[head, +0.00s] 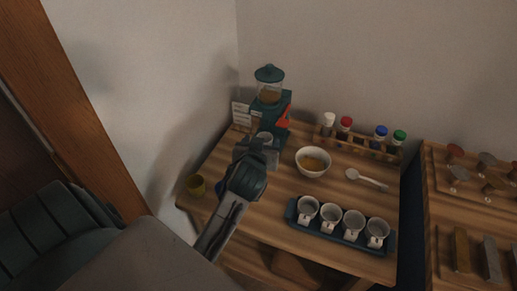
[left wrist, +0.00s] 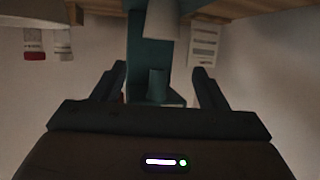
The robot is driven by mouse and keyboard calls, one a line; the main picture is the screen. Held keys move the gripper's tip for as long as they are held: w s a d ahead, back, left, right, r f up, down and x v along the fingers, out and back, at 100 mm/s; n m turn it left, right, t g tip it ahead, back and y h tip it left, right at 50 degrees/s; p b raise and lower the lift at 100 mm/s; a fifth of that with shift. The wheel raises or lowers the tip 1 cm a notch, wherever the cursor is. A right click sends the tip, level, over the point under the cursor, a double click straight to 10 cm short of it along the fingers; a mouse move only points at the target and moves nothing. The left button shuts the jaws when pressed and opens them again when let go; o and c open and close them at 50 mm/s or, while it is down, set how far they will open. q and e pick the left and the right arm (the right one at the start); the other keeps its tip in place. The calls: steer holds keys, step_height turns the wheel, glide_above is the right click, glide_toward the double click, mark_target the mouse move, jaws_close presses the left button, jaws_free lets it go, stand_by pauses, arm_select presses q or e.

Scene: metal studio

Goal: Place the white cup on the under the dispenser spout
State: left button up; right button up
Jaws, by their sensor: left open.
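The teal dispenser (head: 270,100) with a clear hopper stands at the back left of the wooden table. A pale cup (head: 265,138) shows at its front, just beyond my left gripper (head: 257,152). In the left wrist view, which looks upside down, the white cup (left wrist: 162,20) stands by the dispenser column (left wrist: 143,55), in line with the teal spout (left wrist: 157,84). My left gripper (left wrist: 160,88) is open, its fingers apart with nothing visibly clasped. The gripper partly hides the cup and dispenser base in the head view. My right gripper is out of view.
A blue tray (head: 340,239) with several white cups sits at the front right. A bowl (head: 313,161), a spoon (head: 366,179) and a rack of capped bottles (head: 357,146) lie behind it.

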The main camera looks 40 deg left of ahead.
arm_select(q)
steer(key=v, duration=0.4)
steer(key=shift+s, duration=0.1)
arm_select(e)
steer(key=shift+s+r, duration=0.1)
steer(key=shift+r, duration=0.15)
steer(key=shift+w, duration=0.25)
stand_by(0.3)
